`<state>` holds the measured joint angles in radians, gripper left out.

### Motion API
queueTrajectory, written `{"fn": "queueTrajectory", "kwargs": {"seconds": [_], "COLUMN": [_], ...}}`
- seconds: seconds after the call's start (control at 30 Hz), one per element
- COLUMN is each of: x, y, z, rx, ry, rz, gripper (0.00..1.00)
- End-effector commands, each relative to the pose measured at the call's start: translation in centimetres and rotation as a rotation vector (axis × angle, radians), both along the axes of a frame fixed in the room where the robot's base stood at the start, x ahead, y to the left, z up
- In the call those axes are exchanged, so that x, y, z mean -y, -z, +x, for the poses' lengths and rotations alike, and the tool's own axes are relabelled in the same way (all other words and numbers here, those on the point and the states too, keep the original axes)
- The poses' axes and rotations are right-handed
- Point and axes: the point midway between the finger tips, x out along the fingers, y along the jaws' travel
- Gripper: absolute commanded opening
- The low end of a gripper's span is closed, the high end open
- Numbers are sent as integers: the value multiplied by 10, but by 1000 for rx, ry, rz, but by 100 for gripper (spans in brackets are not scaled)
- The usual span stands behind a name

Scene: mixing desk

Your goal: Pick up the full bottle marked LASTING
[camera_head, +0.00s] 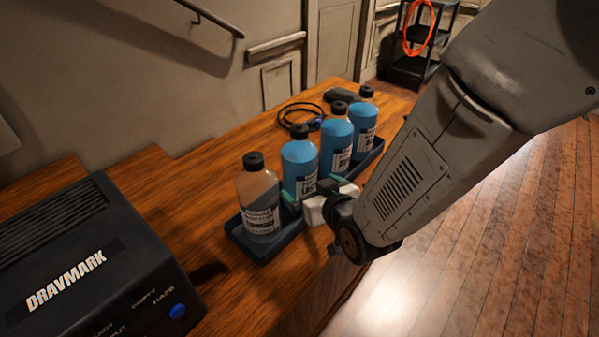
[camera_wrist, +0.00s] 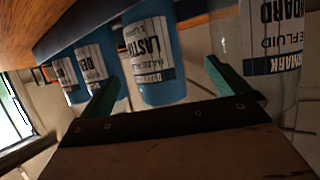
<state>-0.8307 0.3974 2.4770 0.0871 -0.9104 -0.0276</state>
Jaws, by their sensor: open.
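The bottle marked LASTI…, its label cut off at the edge, shows in the wrist view (camera_wrist: 150,50). It appears to be the second bottle from the front (camera_head: 299,160) in the head view, blue up to its shoulder with a black cap, upright in a dark tray (camera_head: 262,254). My gripper (camera_head: 317,193) is open and empty at this bottle's front side. In the wrist view, one green finger shows on each side of the bottle; I cannot tell how far they reach around it. My gripper hides part of its lower label in the head view.
A nearly clear, brownish bottle (camera_head: 258,192) stands in front, close to one finger. Two more blue bottles (camera_head: 336,140) (camera_head: 363,122) stand behind. A black DRAVMARK box (camera_head: 90,260) is at the left. A cable (camera_head: 298,113) lies behind the tray.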

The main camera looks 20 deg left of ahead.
Motion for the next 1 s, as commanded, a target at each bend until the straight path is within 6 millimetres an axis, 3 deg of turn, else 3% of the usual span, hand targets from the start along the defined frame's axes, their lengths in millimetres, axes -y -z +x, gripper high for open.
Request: {"fn": "queueTrajectory", "kwargs": {"seconds": [0.5,0.83,0.87,1.0], "x": [-37,-44,-43,-43], "y": [22,25,25,25], "z": [50,56,56,56], "rx": [1,1,1,1], "ry": [1,1,1,1], "rz": [0,0,0,0], "gripper": [100,100,97,58]}}
